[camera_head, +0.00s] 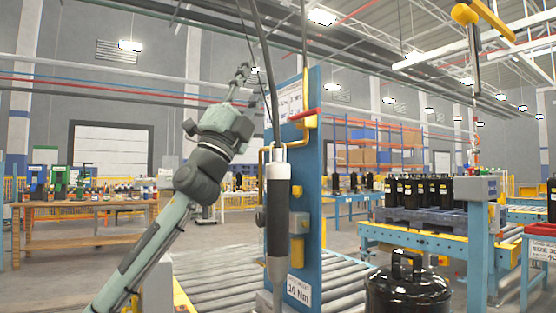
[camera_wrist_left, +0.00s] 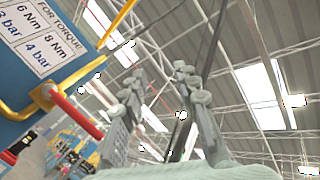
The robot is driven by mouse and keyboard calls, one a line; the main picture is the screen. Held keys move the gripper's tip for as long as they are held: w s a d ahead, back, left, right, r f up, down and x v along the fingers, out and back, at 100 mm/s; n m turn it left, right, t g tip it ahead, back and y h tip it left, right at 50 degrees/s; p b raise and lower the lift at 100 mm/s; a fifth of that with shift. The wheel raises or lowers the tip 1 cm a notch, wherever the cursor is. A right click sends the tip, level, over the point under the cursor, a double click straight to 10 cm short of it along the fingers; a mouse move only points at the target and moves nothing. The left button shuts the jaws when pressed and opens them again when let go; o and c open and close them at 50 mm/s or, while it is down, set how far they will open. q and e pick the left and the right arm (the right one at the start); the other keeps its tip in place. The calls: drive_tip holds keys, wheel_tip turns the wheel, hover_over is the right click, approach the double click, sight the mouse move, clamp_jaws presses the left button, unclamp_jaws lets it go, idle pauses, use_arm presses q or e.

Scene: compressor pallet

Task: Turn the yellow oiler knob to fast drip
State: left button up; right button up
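My left gripper (camera_head: 243,72) is raised at the upper left of the blue panel (camera_head: 314,160), apart from it. Its fingers (camera_wrist_left: 158,82) stand apart with nothing between them in the left wrist view, pointing up toward the roof. A yellow pipe with a fitting and a red lever (camera_head: 304,115) is on the panel; the red lever also shows in the left wrist view (camera_wrist_left: 76,114). Small grey and yellow fittings (camera_head: 299,222) sit lower on the panel. I cannot tell which part is the yellow oiler knob. My right gripper is not in view.
A hanging black-and-grey tool (camera_head: 277,215) with a cable is in front of the panel. A black compressor (camera_head: 408,288) stands at the lower right. Roller conveyor (camera_head: 225,275) runs behind. A wooden bench (camera_head: 85,215) is at the left. Air around my gripper is mostly free.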

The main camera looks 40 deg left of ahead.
use_arm(q)
wheel_tip(320, 180, down, 3)
drive_tip(key=w+m+g+h+b, duration=0.25)
drive_tip(key=m+g+h, duration=0.25)
drive_tip(key=m+h, duration=0.55)
drive_tip(key=m+g+y+b, duration=0.2)
drive_tip(key=m+g+y, duration=0.5)
drive_tip(key=m+g, duration=0.1)
approach(297, 192)
drive_tip(key=w, duration=0.1)
drive_tip(key=p+x, duration=0.2)
drive_tip(key=x, duration=0.5)
drive_tip(key=shift+w+a, duration=0.2)
drive_tip(key=shift+w, duration=0.15)
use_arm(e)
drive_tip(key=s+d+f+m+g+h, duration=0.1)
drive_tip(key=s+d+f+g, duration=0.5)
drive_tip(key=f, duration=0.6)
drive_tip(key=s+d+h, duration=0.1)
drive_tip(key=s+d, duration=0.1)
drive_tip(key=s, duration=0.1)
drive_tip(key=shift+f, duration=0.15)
use_arm(q)
drive_tip(key=shift+r, duration=0.1)
clamp_jaws()
